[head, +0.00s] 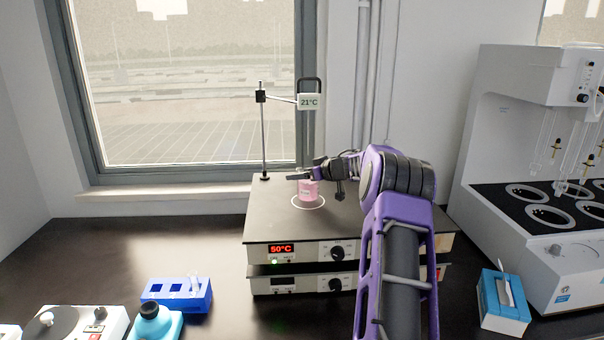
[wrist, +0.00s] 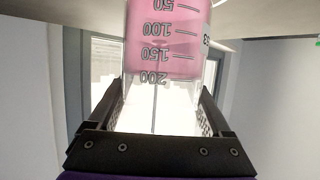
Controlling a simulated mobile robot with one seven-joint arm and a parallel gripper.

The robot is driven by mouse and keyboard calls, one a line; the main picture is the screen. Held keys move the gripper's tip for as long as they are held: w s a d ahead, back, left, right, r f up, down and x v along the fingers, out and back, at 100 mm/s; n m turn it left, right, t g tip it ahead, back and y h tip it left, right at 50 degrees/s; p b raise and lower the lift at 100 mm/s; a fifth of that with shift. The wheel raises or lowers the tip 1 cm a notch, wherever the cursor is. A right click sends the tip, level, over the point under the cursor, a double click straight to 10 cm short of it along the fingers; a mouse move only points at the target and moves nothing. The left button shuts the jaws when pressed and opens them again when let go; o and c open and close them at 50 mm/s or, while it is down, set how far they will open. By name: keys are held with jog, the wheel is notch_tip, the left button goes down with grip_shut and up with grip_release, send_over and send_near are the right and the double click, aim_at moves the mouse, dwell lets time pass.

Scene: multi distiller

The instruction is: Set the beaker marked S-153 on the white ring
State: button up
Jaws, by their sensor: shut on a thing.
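A clear beaker with pink liquid (head: 308,190) is held by my gripper (head: 310,176) over the white ring (head: 307,207) on the top plate of the hot plate. Its base appears within the ring's outline; I cannot tell if it touches the plate. In the wrist view the beaker (wrist: 160,50) shows upside down, with its graduations and part of a white label ending in "53" at its right edge. The dark fingers of my gripper lie on both sides of it. The rest of the label is hidden.
The hot plate (head: 270,228) reads 50°C, with a second unit below. A stand (head: 263,135) with a 21°C display rises behind the ring.

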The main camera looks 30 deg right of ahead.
jog(key=shift+f, duration=0.65)
jog(key=o, duration=1.5)
jog(key=shift+s, duration=0.1)
jog(key=v, duration=1.7)
jog(key=shift+s, duration=0.15)
